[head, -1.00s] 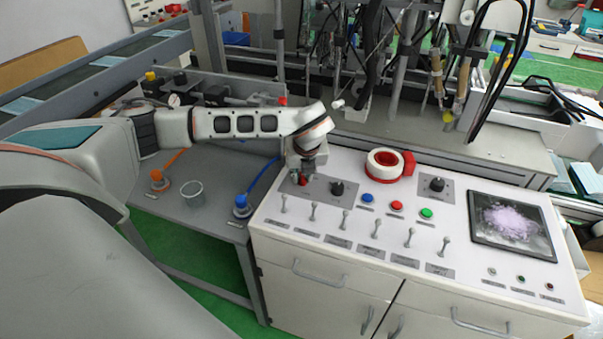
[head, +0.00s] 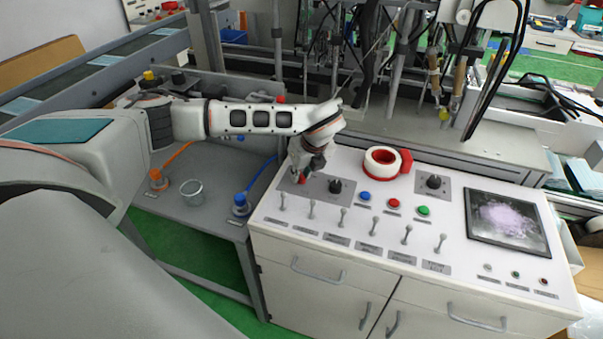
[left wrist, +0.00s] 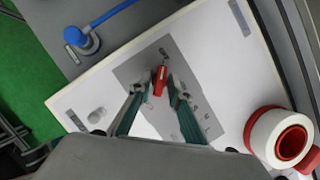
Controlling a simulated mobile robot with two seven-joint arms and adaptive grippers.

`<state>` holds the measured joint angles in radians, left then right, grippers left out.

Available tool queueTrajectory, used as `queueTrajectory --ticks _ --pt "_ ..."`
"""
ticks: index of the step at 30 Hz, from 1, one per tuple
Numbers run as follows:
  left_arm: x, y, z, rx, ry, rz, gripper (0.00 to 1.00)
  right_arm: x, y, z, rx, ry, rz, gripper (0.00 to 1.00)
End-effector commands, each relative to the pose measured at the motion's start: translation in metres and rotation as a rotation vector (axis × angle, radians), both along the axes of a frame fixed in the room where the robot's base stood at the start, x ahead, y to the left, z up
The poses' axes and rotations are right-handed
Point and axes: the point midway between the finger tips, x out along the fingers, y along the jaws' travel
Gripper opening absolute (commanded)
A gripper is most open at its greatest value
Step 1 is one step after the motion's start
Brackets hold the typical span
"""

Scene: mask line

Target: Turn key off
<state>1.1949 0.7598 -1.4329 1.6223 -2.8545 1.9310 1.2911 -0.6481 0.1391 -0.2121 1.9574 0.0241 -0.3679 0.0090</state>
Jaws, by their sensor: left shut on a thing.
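The red key (left wrist: 160,81) stands on a grey plate (left wrist: 158,58) at the left end of the white control panel. My left gripper (left wrist: 160,88) is shut on the key, with one green-padded finger on either side of it in the left wrist view. Only a little red of the key (head: 301,180) shows there. My right gripper is not in view.
A black knob (head: 335,186) stands just right of the key. A row of toggle levers (head: 343,216) lies in front. Blue, red and green buttons (head: 394,203), a white and red roll (head: 383,160) and a screen (head: 508,217) are further right.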

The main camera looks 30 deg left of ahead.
Motion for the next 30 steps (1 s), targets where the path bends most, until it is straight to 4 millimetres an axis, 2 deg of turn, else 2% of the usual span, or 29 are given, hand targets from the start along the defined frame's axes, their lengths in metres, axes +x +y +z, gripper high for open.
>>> queueTrajectory --ticks 2,3,5,17,23,30 --pt "-0.002 0.000 -0.002 -0.001 0.005 0.001 0.00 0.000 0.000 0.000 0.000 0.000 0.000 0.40" --pt "-0.002 0.000 -0.002 0.000 0.005 0.000 0.21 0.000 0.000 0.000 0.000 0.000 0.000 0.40" --pt "-0.002 0.000 -0.002 0.000 0.005 0.000 0.34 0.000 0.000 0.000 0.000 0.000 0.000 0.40" --pt "-0.001 -0.002 0.003 0.000 0.000 -0.002 0.34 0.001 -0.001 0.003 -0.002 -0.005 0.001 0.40" --pt "-0.005 -0.011 0.030 -0.001 -0.003 -0.003 0.34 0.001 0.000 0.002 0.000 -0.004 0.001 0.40" --pt "-0.015 -0.027 0.075 0.000 -0.002 -0.003 0.34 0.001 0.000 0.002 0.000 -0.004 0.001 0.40"
